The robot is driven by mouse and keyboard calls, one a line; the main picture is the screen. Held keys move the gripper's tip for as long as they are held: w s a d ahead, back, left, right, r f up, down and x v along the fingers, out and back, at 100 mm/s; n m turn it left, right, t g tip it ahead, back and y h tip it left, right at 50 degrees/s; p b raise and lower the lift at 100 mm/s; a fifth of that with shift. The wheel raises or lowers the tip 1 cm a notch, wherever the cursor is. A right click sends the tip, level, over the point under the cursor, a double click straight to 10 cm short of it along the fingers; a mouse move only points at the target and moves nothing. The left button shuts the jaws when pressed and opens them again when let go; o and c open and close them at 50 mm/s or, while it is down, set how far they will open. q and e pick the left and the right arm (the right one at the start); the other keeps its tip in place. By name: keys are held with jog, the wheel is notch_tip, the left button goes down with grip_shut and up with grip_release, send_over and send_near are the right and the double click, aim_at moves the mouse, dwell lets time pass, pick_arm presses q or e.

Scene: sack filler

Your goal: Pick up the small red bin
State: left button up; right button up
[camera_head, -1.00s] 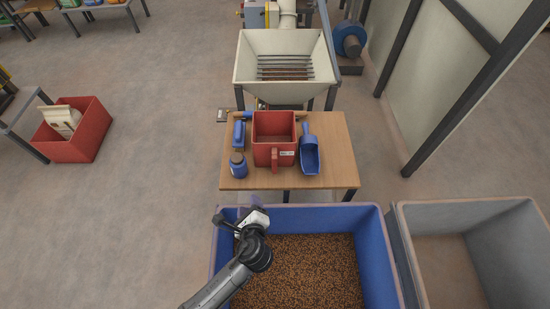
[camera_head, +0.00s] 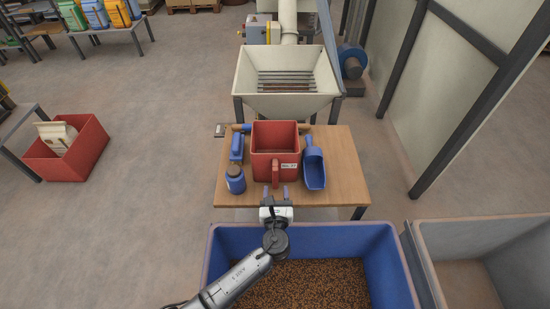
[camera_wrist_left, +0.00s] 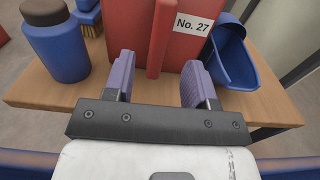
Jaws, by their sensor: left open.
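The small red bin (camera_head: 275,140) stands upright on the wooden table (camera_head: 343,190). It has a handle on its near side and a white label reading No. 27. In the left wrist view the red bin (camera_wrist_left: 195,45) fills the top middle, with its vertical handle (camera_wrist_left: 160,40) between the finger lines. My left gripper (camera_head: 276,190) is open at the table's near edge, just in front of the handle, with its fingers (camera_wrist_left: 155,80) either side of it. I cannot tell whether the handle is between the fingertips. My right gripper is not in view.
A blue scoop (camera_head: 314,168) lies right of the bin. A blue jar (camera_head: 235,180) and a blue-handled brush (camera_head: 237,148) are on its left. A blue tub (camera_head: 380,260) of brown pellets is below my arm. A hopper (camera_head: 286,100) stands behind the table.

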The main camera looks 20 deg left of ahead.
aim_at(276, 180)
pick_arm(q)
jog(key=shift+b+x, duration=0.75)
jog(key=shift+x, duration=2.45)
jog(key=shift+f, duration=0.15)
grip_shut()
